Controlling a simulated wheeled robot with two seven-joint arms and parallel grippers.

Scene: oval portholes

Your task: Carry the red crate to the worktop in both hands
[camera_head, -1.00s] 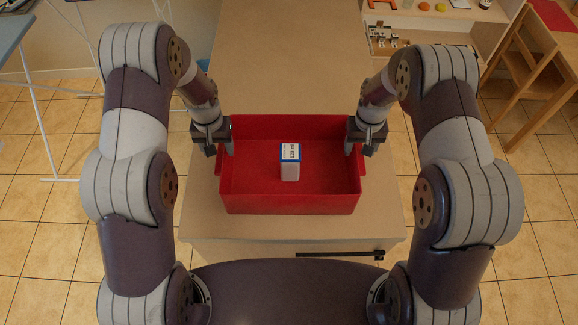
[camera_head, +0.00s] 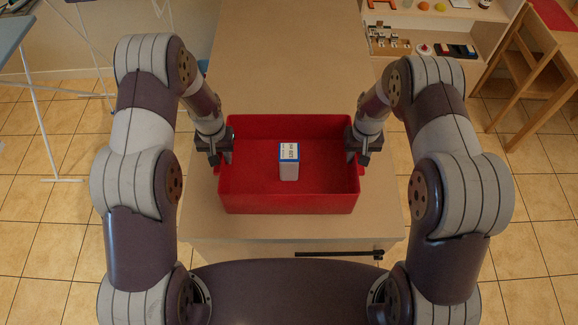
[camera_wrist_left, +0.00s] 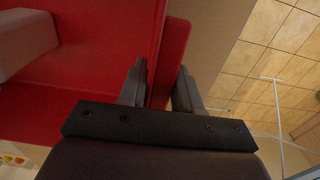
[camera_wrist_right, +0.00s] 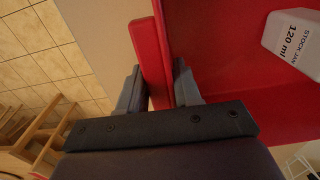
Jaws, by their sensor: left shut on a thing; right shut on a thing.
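The red crate (camera_head: 290,203) sits on the wooden worktop (camera_head: 290,80), close to its near end. My right gripper (camera_head: 354,158) is shut on the crate's right wall, with fingers on both sides in the right wrist view (camera_wrist_right: 158,92).
The worktop is bare behind the crate. A shelf unit (camera_head: 440,35) with small items stands at the back right, beside a wooden chair (camera_head: 535,85). A dark bar handle (camera_head: 340,254) runs along the front below the worktop. A white-legged stand (camera_head: 50,110) is at the left.

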